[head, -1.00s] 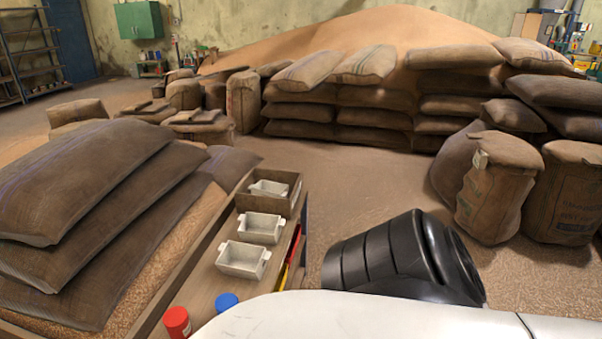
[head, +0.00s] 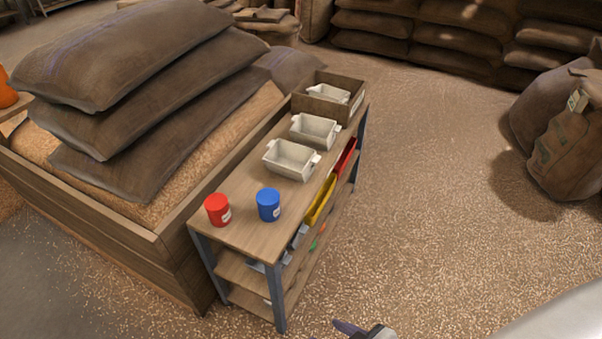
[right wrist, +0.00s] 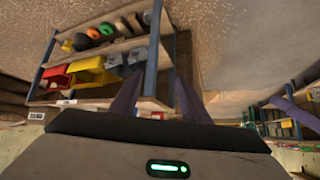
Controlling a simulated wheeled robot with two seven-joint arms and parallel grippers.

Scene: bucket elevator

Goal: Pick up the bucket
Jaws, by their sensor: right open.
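Three off-white buckets are on the wooden shelf unit (head: 240,232) in the head view. The nearest bucket (head: 291,160) and the middle bucket (head: 315,131) stand upright on its top. The far bucket (head: 329,94) sits in an open wooden box (head: 348,114) at the far end. My right gripper (head: 362,330) shows partly at the bottom edge, below and apart from the unit. In the right wrist view my right gripper (right wrist: 158,104) has its two purple fingers apart, with nothing held. My left gripper is not in view.
A red can (head: 217,210) and a blue can (head: 268,205) stand on the near end of the top. Yellow (head: 320,202) and red (head: 345,158) bins line its right side. A grain crate with stacked sacks (head: 150,90) adjoins the left.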

